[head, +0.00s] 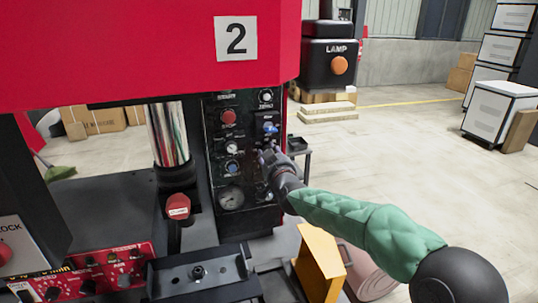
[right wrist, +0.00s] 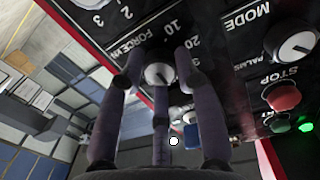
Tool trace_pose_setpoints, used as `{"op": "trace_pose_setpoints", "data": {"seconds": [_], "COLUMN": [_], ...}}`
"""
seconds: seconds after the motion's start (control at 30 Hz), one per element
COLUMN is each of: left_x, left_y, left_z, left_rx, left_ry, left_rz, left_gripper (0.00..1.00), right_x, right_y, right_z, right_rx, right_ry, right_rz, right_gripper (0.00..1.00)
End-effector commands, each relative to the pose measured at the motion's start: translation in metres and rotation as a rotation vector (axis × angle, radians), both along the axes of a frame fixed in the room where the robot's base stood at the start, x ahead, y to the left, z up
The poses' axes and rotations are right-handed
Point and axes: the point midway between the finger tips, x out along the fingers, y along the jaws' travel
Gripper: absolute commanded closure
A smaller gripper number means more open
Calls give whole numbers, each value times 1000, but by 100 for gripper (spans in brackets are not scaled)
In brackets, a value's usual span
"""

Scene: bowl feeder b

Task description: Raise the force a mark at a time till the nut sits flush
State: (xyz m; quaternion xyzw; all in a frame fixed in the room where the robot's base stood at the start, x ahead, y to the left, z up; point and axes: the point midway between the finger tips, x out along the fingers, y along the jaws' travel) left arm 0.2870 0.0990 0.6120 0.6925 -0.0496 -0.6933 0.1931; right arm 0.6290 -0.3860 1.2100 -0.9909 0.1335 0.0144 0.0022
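The force knob (right wrist: 160,75), a small pale dial, sits on the black panel under the printed word FORCE and a scale of numbers. My right gripper (right wrist: 159,65) has its dark fingers around this knob, two at its sides and one below. I cannot tell whether they press on it. In the head view my right gripper (head: 268,157) is at the right edge of the control panel (head: 208,128) and hides part of it. A small dark nut-like piece (head: 197,271) sits on the black fixture (head: 226,265) below the chrome ram (head: 168,132). My left gripper is out of view.
The red press (head: 130,45) marked 2 fills the upper left. A mode knob (right wrist: 297,45) and a red stop button (right wrist: 282,96) are near the gripper. A yellow bracket (head: 318,262) stands below my right arm. Open floor lies to the right.

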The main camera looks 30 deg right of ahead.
Motion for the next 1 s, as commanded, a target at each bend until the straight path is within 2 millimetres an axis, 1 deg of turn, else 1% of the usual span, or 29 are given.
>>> {"op": "trace_pose_setpoints", "data": {"seconds": [0.03, 0.07, 0.1, 0.4, 0.53, 0.67, 1.0], "left_x": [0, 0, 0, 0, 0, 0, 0], "left_y": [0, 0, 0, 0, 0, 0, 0], "left_z": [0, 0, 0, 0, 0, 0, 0], "left_rx": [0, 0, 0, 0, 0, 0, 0], "left_ry": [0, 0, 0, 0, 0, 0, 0], "left_rz": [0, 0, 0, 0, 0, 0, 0], "left_gripper": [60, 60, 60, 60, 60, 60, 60], "right_x": [1, 1, 1, 0, -7, -22, -78], "right_y": [3, 3, 2, 1, 3, 7, 22], "right_z": [-10, -10, -9, -3, -1, -1, 0], "right_rx": [4, 4, 4, 1, 0, 1, 2], "right_ry": [19, 18, 17, 6, 3, 3, 6], "right_rz": [6, 6, 5, 2, 2, 2, 2], "right_gripper": [53, 45, 44, 44, 44, 44, 44]}}
